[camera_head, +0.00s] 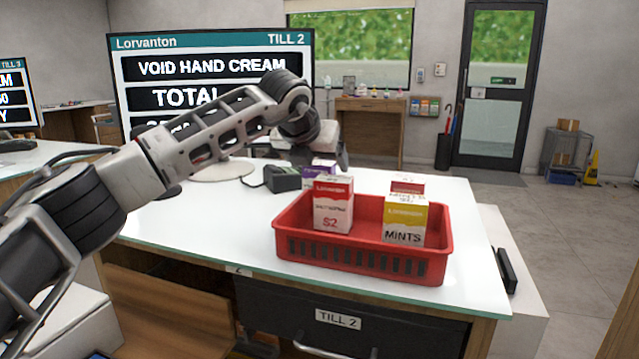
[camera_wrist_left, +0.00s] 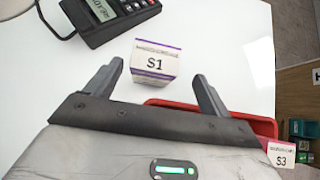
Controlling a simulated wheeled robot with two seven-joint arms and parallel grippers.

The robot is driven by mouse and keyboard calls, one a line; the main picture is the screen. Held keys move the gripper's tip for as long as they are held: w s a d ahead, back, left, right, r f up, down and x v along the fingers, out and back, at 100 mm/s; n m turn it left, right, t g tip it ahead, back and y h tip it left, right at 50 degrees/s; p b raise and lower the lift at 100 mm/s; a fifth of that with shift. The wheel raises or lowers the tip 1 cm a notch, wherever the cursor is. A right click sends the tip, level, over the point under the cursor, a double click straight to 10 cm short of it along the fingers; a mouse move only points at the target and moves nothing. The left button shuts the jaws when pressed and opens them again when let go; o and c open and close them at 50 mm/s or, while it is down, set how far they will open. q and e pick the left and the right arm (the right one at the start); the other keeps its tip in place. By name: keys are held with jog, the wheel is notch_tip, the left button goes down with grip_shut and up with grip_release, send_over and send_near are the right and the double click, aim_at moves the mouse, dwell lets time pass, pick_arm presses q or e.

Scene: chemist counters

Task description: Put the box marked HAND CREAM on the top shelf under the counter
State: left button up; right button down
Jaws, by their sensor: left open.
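A white box with purple edges, marked S1 (camera_wrist_left: 154,65), stands on the counter top. It shows partly behind the red tray in the head view (camera_head: 320,167). My left gripper (camera_wrist_left: 157,78) is open, with S1 just ahead of its fingertips and roughly between them; I see no grip on it. The words HAND CREAM are readable on no box here. The counter (camera_head: 400,183) has wooden boards and a dark opening (camera_head: 180,300) below its left part; I cannot make out the top shelf. My right gripper is not in view.
A red tray (camera_head: 362,262) near the counter's front holds a red-and-white S2 box (camera_head: 333,205), a yellow MINTS box (camera_head: 404,220) and another red-topped box (camera_head: 408,187). A card terminal (camera_head: 283,178) stands left of S1. The till screen (camera_head: 210,70) reads VOID HAND CREAM.

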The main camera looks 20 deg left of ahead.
aim_at(316, 168)
pick_arm(q)
jog(key=shift+a+p+x, duration=0.2)
jog(key=shift+p+x, duration=0.05)
jog(key=shift+x, duration=1.1)
jog(key=shift+a+p+x, duration=0.2)
jog(key=shift+p+x, duration=0.05)
jog(key=shift+x, duration=1.1)
jog(key=shift+s+f, duration=0.1)
jog(key=shift+s, duration=0.05)
jog(key=c, duration=1.2)
jog(key=shift+o, duration=0.2)
